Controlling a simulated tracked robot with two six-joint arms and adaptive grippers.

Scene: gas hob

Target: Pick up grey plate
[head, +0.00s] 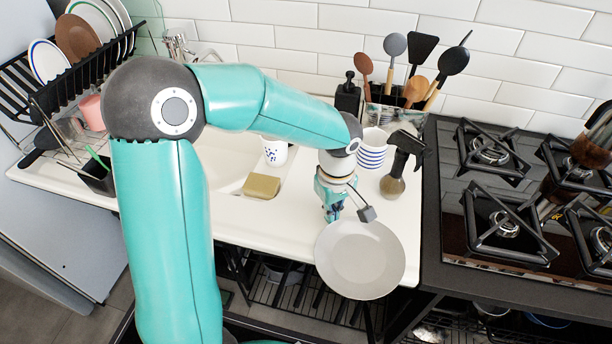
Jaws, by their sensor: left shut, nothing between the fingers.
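The grey plate (360,262) is a round, light grey dish at the front edge of the white counter, and its near part reaches out past that edge. A dark strip shows below it; I cannot tell whether it belongs to it. My left gripper (367,213) is just above the plate's far rim, shut and empty. I cannot tell whether its fingertips touch the rim. My right gripper is not in view.
A spray bottle (395,170), a striped cup stack (373,148) and a utensil holder (388,110) stand behind the gripper. A sponge (261,186) lies by the sink. The hob (470,240) is at right, a dish rack (45,95) at left.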

